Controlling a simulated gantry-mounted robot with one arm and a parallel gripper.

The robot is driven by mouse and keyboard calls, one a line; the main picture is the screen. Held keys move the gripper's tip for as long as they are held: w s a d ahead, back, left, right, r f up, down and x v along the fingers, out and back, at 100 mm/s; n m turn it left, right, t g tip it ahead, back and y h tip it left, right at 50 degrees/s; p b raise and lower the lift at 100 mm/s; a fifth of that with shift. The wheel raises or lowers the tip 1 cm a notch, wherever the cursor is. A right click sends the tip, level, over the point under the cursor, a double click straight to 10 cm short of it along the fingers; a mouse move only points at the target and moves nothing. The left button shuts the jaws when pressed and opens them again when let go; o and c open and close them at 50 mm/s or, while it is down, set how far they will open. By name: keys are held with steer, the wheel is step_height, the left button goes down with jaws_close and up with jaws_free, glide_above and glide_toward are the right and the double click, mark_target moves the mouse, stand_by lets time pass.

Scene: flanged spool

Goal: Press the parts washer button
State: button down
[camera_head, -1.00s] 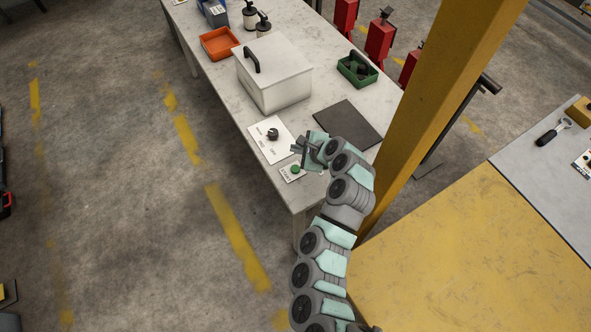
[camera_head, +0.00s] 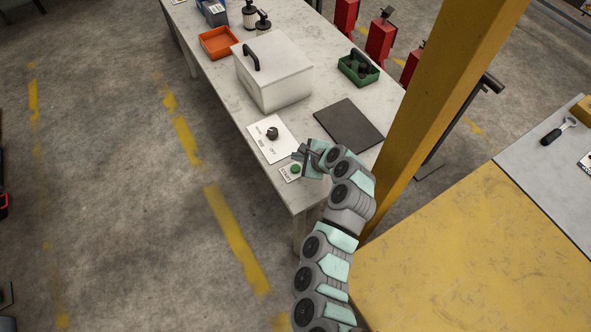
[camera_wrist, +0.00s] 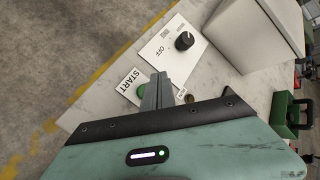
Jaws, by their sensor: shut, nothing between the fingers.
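The green start button (camera_head: 295,169) sits on a small white plate labelled START (camera_head: 287,174) near the table's front corner. In the wrist view the button (camera_wrist: 142,90) is partly hidden behind my fingers. My gripper (camera_head: 303,152) is shut and empty. It is close beside the button, just behind it in the head view. I cannot tell whether the fingertips touch the button. The parts washer (camera_head: 275,75) is a white lidded box with a black handle, farther back on the table.
A white panel with a black knob (camera_head: 272,133) lies between button and washer. A dark mat (camera_head: 350,125) is to the right. An orange tray (camera_head: 218,43) and a green bin (camera_head: 357,69) stand farther back. A yellow post (camera_head: 440,95) rises right of my arm.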

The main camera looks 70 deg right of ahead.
mark_target(298, 170)
steer(key=shift+f+b, duration=0.95)
steer(key=shift+f, duration=1.1)
steer(key=shift+f, duration=0.1)
steer(key=shift+f+b, duration=0.3)
steer(key=shift+f+b, duration=0.35)
steer(key=shift+f, duration=0.2)
stand_by(0.8)
steer(key=shift+r, duration=0.1)
steer(key=shift+r+p, duration=0.6)
steer(key=shift+r, duration=0.3)
steer(key=shift+r, duration=0.1)
steer(key=shift+r+p, duration=1.45)
steer(key=shift+r, duration=0.9)
